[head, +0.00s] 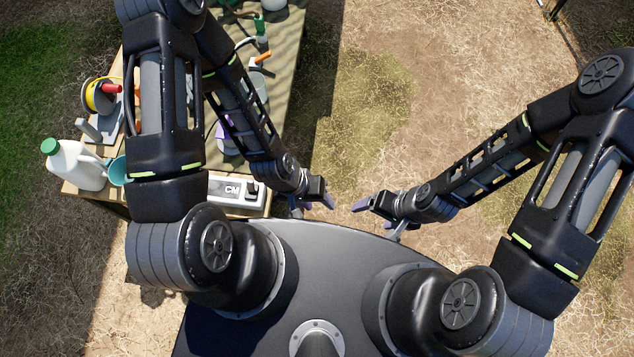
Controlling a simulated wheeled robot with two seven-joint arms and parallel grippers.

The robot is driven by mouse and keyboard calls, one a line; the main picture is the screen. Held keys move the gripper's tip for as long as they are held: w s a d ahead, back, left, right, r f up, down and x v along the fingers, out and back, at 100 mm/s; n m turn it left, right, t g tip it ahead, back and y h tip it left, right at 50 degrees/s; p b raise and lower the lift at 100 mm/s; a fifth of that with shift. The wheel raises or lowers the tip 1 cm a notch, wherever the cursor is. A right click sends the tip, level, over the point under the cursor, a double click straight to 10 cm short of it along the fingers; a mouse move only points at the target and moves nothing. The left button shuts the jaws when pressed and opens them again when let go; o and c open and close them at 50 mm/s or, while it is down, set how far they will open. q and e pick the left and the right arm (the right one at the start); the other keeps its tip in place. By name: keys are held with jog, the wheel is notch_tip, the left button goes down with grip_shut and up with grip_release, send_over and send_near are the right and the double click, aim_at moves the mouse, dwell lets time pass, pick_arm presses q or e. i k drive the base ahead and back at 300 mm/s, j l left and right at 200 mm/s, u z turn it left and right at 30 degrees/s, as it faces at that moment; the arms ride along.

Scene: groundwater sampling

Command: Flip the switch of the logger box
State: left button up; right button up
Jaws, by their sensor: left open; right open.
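A white box (226,189) marked "CM", which looks like the logger box, sits at the table's near edge, left of centre. A black part (252,188), perhaps its switch, is on its top right; its position is too small to tell. My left arm hides part of the box's left side. My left gripper (314,210) is open and empty, to the right of the box and apart from it, just past the table's edge. My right gripper (374,222) is open and empty, further right above the ground in front of my body.
The wooden table (288,62) runs away from me on the left. On it are a white jug (75,165) with a green cap, a yellow reel (99,95), a teal cup (118,171) and a purple item (224,128). The dry grass to the right is clear.

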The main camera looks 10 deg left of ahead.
aim_at(251, 184)
jog(key=k+j+u, duration=0.1)
jog(key=u, duration=1.1)
